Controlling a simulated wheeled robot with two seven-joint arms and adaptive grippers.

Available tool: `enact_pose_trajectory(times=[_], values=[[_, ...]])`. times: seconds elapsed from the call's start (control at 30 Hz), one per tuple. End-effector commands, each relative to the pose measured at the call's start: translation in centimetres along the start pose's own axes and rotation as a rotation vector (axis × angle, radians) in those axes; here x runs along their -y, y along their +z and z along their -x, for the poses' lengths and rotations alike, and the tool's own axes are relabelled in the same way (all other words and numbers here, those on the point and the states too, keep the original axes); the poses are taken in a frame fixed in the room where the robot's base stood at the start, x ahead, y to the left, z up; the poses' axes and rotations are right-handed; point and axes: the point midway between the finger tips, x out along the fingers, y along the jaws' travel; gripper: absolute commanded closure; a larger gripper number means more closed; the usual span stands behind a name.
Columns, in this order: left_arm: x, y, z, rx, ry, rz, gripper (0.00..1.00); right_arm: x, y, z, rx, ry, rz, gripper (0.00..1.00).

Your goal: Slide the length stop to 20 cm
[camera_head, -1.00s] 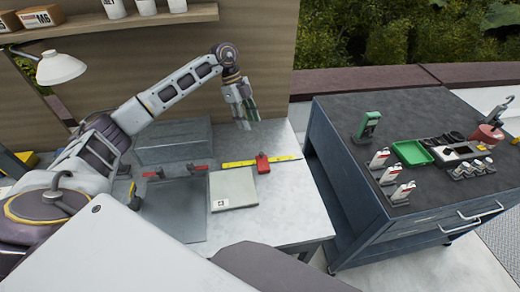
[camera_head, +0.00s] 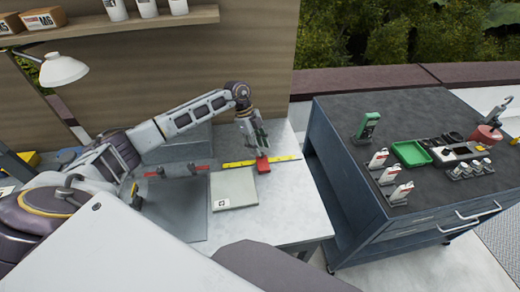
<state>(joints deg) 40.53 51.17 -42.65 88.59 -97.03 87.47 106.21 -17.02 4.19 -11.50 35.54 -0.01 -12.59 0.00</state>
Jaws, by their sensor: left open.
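The red length stop (camera_head: 263,165) sits on the yellow ruler strip (camera_head: 284,159) on the light workbench. The ruler runs left to right behind a pale square plate (camera_head: 234,188). Its markings are too small to read. My left gripper (camera_head: 258,150) points down just above and behind the stop. Its fingers are apart, and the fingertips are close to the stop's top; I cannot tell whether they touch it. My right gripper is not in view.
A white lamp (camera_head: 62,68) hangs at the left. A blue cabinet (camera_head: 338,180) with tools stands right of the bench. The bench's front right is clear.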

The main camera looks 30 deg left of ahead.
Motion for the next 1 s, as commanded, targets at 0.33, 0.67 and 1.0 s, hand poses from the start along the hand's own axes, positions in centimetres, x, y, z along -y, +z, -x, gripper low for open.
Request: enact_pose_trajectory(times=[0.33,0.67,1.0], values=[[0.0,0.0,-2.1,0.0,-0.001,0.0,0.6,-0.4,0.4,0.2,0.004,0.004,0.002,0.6],[0.0,0.0,-2.1,0.0,-0.001,0.0,0.67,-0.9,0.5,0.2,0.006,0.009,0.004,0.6],[0.0,0.0,-2.1,0.0,-0.001,0.0,1.0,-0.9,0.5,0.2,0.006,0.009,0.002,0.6]])
